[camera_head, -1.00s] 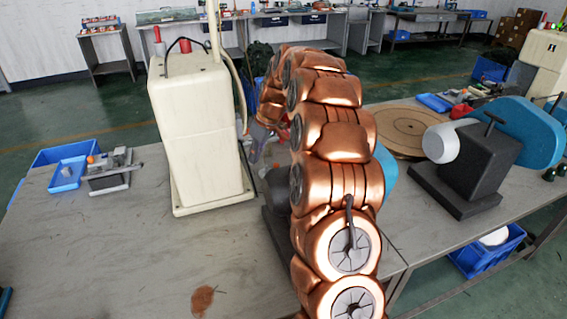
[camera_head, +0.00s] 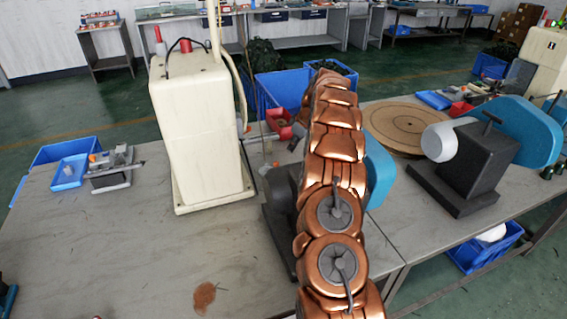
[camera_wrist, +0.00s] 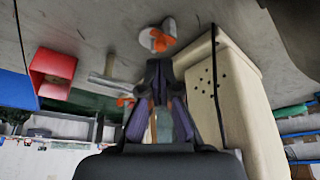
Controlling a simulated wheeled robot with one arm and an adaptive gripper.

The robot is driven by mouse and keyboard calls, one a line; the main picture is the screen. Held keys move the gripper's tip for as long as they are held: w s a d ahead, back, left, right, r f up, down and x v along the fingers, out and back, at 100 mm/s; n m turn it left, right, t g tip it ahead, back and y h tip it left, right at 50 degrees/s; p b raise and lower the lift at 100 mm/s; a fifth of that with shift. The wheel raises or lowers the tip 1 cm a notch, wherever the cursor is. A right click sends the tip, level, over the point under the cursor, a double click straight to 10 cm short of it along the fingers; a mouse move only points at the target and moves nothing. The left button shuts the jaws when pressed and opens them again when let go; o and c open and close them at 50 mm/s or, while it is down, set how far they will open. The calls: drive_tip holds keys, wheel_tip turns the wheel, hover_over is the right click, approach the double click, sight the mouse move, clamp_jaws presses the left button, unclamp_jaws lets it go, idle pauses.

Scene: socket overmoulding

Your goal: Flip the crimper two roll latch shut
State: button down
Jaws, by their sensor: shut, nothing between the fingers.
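A tall cream machine (camera_head: 200,130), which may be crimper two, stands on the grey bench in the head view. It also fills the right of the wrist view (camera_wrist: 235,100). I cannot make out its roll latch or tell whether it is open or shut. My gripper (camera_wrist: 158,72) is shut and empty, its dark fingertips together beside the cream machine. In the head view it is mostly hidden behind my copper arm. A white and orange part (camera_wrist: 157,38) shows just beyond the fingertips in the wrist view, apart from them.
A red bin (camera_wrist: 52,70) and a grey T-shaped piece (camera_wrist: 112,75) are left of my fingers in the wrist view. A dark machine with a blue cover (camera_head: 480,160) stands on the right bench. A round wooden disc (camera_head: 405,128) lies behind it.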

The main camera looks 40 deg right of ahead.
sight(275, 166)
drive_tip(key=shift+f, duration=0.1)
drive_tip(key=p+x, duration=0.4)
drive_tip(key=x, duration=0.6)
idle(0.3)
